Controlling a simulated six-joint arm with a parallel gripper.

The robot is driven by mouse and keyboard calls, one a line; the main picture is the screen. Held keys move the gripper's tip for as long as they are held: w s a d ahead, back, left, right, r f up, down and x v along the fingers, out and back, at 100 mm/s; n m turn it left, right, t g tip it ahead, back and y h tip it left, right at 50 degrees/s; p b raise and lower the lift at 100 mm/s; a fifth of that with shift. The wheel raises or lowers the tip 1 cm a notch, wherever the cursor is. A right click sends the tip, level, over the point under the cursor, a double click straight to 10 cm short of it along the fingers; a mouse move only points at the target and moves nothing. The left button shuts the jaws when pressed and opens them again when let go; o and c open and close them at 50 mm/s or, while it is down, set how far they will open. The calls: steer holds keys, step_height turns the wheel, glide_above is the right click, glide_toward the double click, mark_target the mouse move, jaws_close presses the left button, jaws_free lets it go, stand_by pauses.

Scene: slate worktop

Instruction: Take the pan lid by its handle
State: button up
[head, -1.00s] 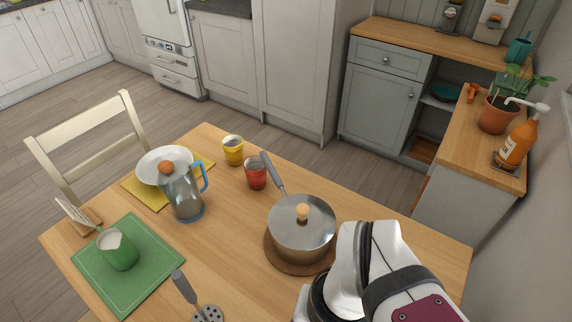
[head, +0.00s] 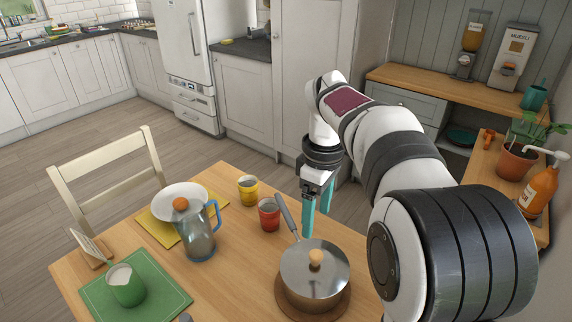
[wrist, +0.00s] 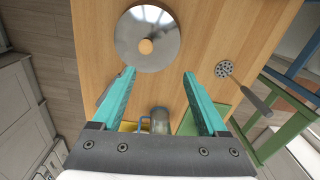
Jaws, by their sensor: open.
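The pan lid (head: 299,262) is a round, shiny metal lid lying on a saucepan (head: 311,290). Its handle is a small wooden knob (head: 316,257) standing up at the centre. The pan's long grey handle (head: 286,214) points up and left. My gripper (head: 317,223) has teal fingers, is open and empty, and hangs above the table behind the pan, higher than the lid. In the wrist view the lid (wrist: 135,30) and its knob (wrist: 146,47) lie beyond the gap between the open fingertips (wrist: 161,72), at the top of the picture.
The pan stands on a round brown mat (head: 290,301). A glass jug (head: 199,235), a white plate (head: 168,198) and a green mug (head: 126,287) stand further left.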

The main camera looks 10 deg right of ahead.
mark_target(316, 253)
steer(key=shift+n, duration=0.8)
steer(key=w+f, duration=0.1)
steer(key=f, duration=0.4)
steer(key=d+f, duration=0.1)
steer(key=f, duration=0.5)
steer(key=w+f, duration=0.1)
steer(key=f, duration=0.4)
steer(key=shift+w+d+f, duration=0.2)
steer(key=shift+w, duration=0.1)
jaws_close()
steer(key=shift+r, duration=0.1)
